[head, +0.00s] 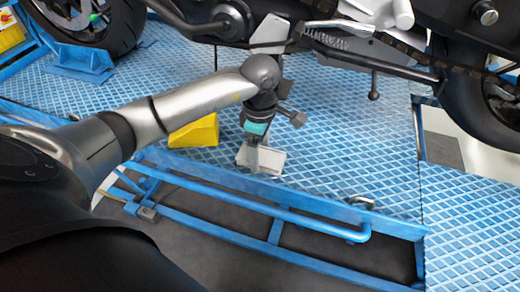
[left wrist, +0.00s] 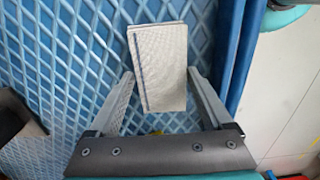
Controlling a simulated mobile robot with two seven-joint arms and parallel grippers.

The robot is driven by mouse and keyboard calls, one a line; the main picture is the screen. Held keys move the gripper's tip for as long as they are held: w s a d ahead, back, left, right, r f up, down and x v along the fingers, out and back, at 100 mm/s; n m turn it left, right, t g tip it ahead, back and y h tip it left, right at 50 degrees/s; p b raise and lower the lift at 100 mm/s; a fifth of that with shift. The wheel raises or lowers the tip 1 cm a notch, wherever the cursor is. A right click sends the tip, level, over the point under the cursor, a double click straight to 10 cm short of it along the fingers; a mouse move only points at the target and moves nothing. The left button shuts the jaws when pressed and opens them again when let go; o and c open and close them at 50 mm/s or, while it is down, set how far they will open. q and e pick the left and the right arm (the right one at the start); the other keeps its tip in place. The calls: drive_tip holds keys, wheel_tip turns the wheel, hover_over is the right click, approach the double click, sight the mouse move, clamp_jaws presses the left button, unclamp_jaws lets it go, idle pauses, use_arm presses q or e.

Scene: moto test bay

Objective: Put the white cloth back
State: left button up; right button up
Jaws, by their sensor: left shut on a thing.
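The white cloth (head: 272,161) is folded into a flat rectangular pad, near the front edge of the blue lift deck in the head view. My left gripper (head: 258,153) reaches down to it from above. In the left wrist view the cloth (left wrist: 160,62) lies between the two fingers of my left gripper (left wrist: 160,78), which is shut on it. A dark stripe runs along the cloth's left side there. I cannot tell whether the cloth touches the deck. My right gripper is not in view.
A yellow block (head: 195,132) stands on the blue deck (head: 345,150) left of the gripper. A motorcycle (head: 370,62) stands behind, close to my arm. A blue tube rail (head: 255,205) runs along the deck's front. The deck right of the cloth is clear.

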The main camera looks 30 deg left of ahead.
sight(260, 154)
use_arm(q)
drive_tip(key=o, duration=1)
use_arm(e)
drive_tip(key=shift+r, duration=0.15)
use_arm(q)
drive_tip(key=shift+r, duration=0.3)
drive_tip(key=shift+r+p, duration=1.9)
drive_tip(key=shift+r, duration=3.9)
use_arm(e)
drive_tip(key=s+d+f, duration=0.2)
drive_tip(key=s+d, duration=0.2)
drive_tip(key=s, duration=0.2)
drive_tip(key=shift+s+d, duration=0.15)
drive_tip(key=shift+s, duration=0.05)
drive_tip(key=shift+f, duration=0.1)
